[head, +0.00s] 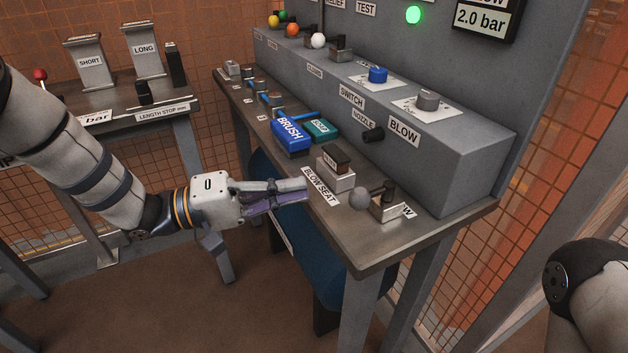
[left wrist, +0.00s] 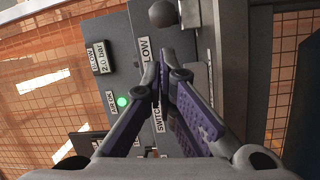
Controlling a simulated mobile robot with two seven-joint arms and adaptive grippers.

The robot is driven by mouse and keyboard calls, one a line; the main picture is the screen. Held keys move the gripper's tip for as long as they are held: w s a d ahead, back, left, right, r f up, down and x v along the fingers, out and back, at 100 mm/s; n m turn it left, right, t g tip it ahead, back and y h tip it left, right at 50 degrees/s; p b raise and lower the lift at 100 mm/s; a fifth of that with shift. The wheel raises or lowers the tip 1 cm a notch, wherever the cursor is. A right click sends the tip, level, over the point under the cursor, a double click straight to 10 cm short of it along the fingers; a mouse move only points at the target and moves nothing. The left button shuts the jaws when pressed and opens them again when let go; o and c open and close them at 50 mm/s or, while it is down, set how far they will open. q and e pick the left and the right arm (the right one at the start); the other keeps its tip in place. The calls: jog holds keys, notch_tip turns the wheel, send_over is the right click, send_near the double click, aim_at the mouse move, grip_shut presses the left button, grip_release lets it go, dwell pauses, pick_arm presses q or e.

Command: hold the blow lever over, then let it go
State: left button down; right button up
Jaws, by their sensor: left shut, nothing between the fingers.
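The blow lever (head: 388,207) is a metal bracket with a short arm and a grey ball knob (head: 359,200), at the near end of the bench; its label is partly hidden. The knob also shows at the top of the left wrist view (left wrist: 163,13). My left gripper (head: 305,190) is shut and empty, left of the knob at the bench's front edge, apart from it. Its fingertips meet in the left wrist view (left wrist: 160,75), below the knob in the picture. My right gripper is out of view; only part of my right arm shows at the right edge.
A metal block with a dark top (head: 336,168) stands by the BLOW SEAT label, between the gripper and the console. The blue brush (head: 290,136) and a teal block (head: 320,130) lie further back. The grey console (head: 440,160) rises behind. A display reads 2.0 bar; a green lamp (head: 413,15) is lit.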

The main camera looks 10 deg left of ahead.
aim_at(373, 195)
pick_arm(q)
jog(key=x, duration=0.8)
jog(key=shift+w+d, duration=0.1)
jog(key=shift+d, duration=0.1)
jog(key=shift+d, duration=0.1)
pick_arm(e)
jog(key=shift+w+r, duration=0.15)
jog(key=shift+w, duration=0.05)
